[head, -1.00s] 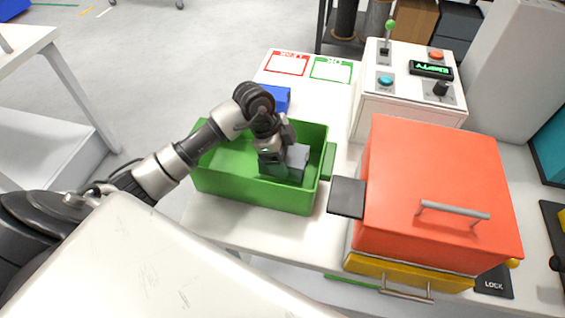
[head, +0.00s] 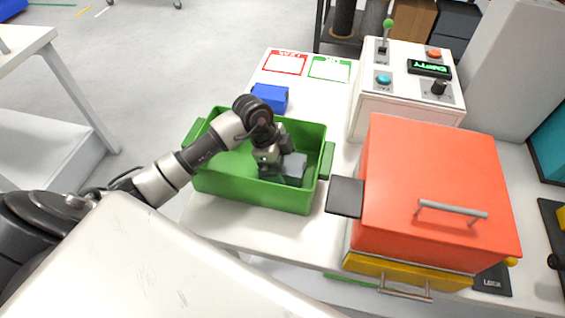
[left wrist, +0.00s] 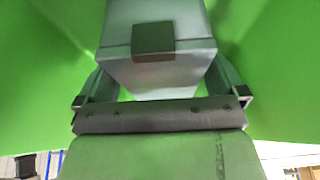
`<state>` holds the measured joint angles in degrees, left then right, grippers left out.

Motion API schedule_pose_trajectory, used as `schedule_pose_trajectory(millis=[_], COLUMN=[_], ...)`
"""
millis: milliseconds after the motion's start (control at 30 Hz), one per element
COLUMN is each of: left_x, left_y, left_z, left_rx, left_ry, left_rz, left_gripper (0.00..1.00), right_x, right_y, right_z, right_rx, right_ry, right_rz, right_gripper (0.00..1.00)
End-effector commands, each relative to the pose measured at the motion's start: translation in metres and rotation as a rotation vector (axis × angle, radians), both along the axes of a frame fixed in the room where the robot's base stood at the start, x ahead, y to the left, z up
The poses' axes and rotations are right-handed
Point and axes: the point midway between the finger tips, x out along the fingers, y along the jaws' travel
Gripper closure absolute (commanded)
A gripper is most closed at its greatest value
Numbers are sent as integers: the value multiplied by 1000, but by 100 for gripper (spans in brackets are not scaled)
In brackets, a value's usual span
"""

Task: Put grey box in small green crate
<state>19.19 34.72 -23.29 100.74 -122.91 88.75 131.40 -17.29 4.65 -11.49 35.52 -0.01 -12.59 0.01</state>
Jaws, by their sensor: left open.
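The small green crate (head: 255,196) stands on the white table and its green walls fill the sides of the left wrist view (left wrist: 40,70). The grey box (head: 294,167) is inside the crate, toward its right side. In the left wrist view the grey box (left wrist: 160,72) shows a dark square patch and lies between the fingers. My left gripper (head: 283,163) reaches down into the crate, open around the box; its fingers also show in the left wrist view (left wrist: 163,85). The box's underside is hidden. My right gripper is out of view.
A blue box (head: 270,97) stands behind the crate. An orange-red lidded box (head: 435,185) with a handle is on the right. A white control box (head: 405,110) with lever and buttons stands behind it. Two marked label areas (head: 305,66) lie at the table's back.

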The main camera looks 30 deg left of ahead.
Motion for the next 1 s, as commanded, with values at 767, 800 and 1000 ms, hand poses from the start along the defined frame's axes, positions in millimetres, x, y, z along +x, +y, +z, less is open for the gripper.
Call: schedule_pose_trajectory(millis=[767, 800, 1000], left_x=[-10, -10, -10], left_y=[43, 43, 43], left_z=[106, 107, 107], left_rx=[1, 1, 0], left_ry=[-1, -1, -1], left_rz=[0, 0, 0], left_gripper=[0, 0, 0], right_x=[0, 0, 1], right_y=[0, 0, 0], right_z=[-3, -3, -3], right_rx=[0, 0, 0], right_ry=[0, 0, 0], right_rz=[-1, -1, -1], right_gripper=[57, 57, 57])
